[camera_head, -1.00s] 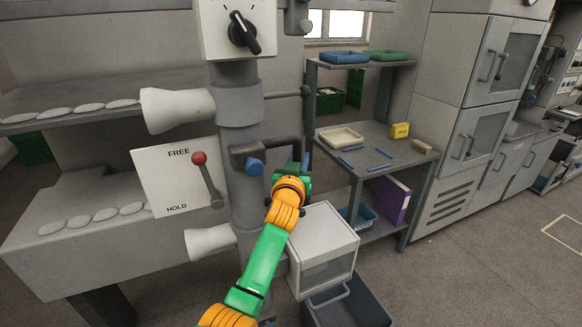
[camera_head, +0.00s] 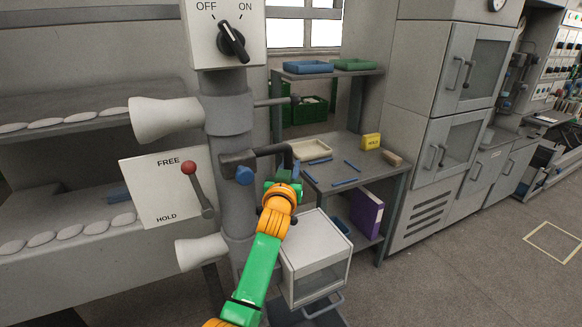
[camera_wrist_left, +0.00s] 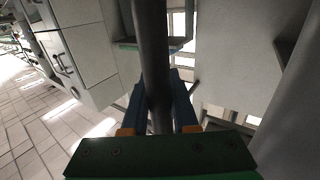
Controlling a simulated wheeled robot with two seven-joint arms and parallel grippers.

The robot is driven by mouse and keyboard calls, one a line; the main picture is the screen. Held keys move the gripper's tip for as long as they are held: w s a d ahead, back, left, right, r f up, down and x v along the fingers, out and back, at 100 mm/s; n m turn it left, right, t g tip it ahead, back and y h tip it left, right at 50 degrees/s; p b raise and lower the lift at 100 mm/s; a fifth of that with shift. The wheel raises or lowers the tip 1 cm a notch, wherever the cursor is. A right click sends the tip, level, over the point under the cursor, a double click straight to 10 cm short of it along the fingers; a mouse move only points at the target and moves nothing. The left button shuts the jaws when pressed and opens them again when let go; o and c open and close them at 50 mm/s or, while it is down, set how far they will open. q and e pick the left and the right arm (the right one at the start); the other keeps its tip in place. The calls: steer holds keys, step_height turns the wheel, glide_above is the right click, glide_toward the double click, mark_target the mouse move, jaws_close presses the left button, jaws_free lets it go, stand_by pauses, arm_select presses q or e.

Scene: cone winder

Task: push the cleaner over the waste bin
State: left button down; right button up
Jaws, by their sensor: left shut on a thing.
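A dark bent pipe (camera_head: 272,151) with a blue knob (camera_head: 244,175) comes off the grey column (camera_head: 228,140); I cannot tell whether it is the cleaner. My left gripper (camera_head: 288,178) is at the pipe's outer end. In the left wrist view, its blue fingers are shut around a dark round bar (camera_wrist_left: 154,60). A white box (camera_head: 317,262) with a grey front is just right of my left arm, lower than the gripper. Below it, a dark bin (camera_head: 330,318) with a handle shows partly at the bottom edge. My right gripper is out of view.
A FREE/HOLD panel (camera_head: 150,190) with a red-knobbed lever (camera_head: 188,168) is left of the column; an OFF/ON dial (camera_head: 232,40) is above. A shelf rack (camera_head: 365,165) with trays and a purple binder (camera_head: 367,213) stands behind right. Floor at the right is open.

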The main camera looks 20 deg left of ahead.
arm_select(q)
steer(key=shift+d+f, duration=0.1)
steer(key=shift+f, duration=0.05)
steer(key=c, duration=1)
jaws_free()
steer(key=o, duration=0.3)
steer(key=shift+w, duration=0.1)
steer(key=shift+w+d, duration=0.1)
steer(key=shift+d, duration=0.1)
steer(key=b+v, duration=0.1)
steer(key=v, duration=0.6)
